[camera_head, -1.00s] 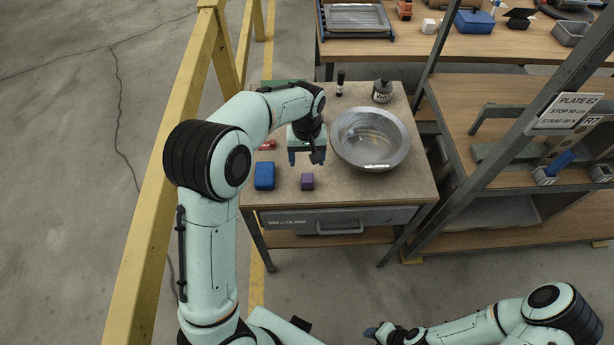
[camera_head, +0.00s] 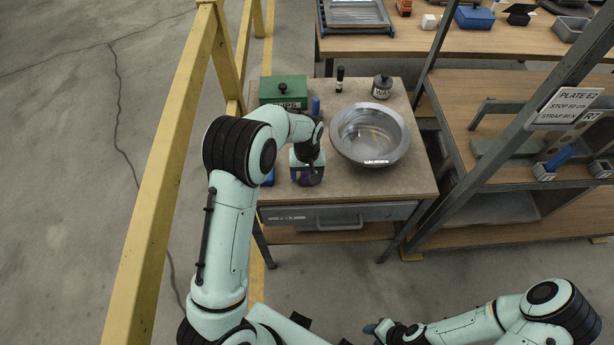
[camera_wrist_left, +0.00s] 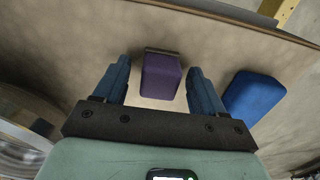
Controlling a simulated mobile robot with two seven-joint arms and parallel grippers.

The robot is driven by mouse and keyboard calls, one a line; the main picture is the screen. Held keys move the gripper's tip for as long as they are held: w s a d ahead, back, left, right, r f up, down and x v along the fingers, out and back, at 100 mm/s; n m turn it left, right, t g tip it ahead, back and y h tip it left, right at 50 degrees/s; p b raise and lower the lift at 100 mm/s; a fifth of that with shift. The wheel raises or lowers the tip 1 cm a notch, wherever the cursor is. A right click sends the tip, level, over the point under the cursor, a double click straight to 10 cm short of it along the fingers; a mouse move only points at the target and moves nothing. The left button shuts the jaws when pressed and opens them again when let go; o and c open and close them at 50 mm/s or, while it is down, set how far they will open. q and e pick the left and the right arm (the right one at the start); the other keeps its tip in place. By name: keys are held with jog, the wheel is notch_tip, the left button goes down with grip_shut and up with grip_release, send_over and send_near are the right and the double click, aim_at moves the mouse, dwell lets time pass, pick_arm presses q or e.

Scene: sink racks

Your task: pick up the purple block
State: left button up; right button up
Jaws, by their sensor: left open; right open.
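The purple block (camera_wrist_left: 161,77) stands on the small table between the two open blue fingers of my left gripper (camera_wrist_left: 160,88) in the left wrist view. A gap shows on each side of it. In the head view my left gripper (camera_head: 307,180) is low over the table's front, and the purple block (camera_head: 309,180) is mostly hidden by it. My right gripper (camera_head: 376,331) is at the bottom of the head view, away from the table.
A blue block (camera_wrist_left: 252,97) is close beside one finger. A metal bowl (camera_head: 369,135) stands to the right on the table. A green box (camera_head: 283,91), a blue cylinder (camera_head: 315,105), a black marker (camera_head: 340,79) and a grey jar (camera_head: 382,88) stand behind. A yellow rail (camera_head: 165,180) runs at left.

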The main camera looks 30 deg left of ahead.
aim_at(307, 173)
pick_arm(q)
jog(key=c, duration=1.1)
jog(key=shift+o, duration=0.2)
notch_tip(307, 173, up, 20)
jog(key=p, duration=0.1)
jog(key=shift+p, duration=0.3)
pick_arm(e)
jog(key=shift+w+r, duration=1)
jog(key=shift+r, duration=0.05)
pick_arm(q)
jog(key=o, duration=0.4)
jog(key=shift+c, duration=1.4)
